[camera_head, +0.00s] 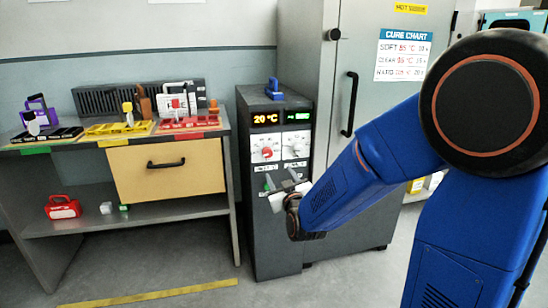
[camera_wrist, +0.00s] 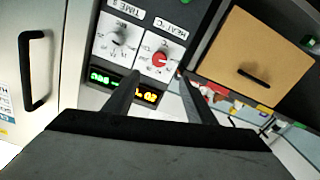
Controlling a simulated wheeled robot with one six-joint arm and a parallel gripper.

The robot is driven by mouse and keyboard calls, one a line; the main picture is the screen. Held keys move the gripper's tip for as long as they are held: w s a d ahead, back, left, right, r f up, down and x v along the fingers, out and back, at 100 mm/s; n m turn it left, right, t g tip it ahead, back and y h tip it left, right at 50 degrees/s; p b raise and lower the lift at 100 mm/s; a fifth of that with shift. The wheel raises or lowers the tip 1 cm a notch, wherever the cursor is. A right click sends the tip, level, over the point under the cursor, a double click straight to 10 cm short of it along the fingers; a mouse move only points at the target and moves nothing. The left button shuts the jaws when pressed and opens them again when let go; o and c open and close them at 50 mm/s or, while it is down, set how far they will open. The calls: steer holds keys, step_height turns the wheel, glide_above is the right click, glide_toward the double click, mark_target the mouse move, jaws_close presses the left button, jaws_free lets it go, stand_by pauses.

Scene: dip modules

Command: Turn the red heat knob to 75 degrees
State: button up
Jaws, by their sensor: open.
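The red heat knob (camera_head: 267,153) is on a white dial plate on the front of the dark grey control cabinet, under an orange display (camera_head: 265,119) that reads 20 °C. In the wrist view, which is upside down, the knob (camera_wrist: 158,60) is on the plate marked HEAT °C. My gripper (camera_head: 281,178) is open and empty, just below the dial plates in the head view. In the wrist view its fingertips (camera_wrist: 157,78) lie either side of the knob's lower part in the picture, apart from it. The exact gap in depth cannot be told.
A time dial (camera_head: 295,145) sits right beside the heat dial, under a green display (camera_head: 297,116). A blue-handled object (camera_head: 273,88) stands on the cabinet top. A tall grey cabinet (camera_head: 345,60) with a black handle is behind right. A workbench (camera_head: 228,165) with colored trays stands left.

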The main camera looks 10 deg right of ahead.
mark_target(269, 155)
steer(key=w, duration=1.7)
steer(key=shift+w, duration=0.2)
steer(key=shift+c, duration=0.3)
steer(key=c, duration=1)
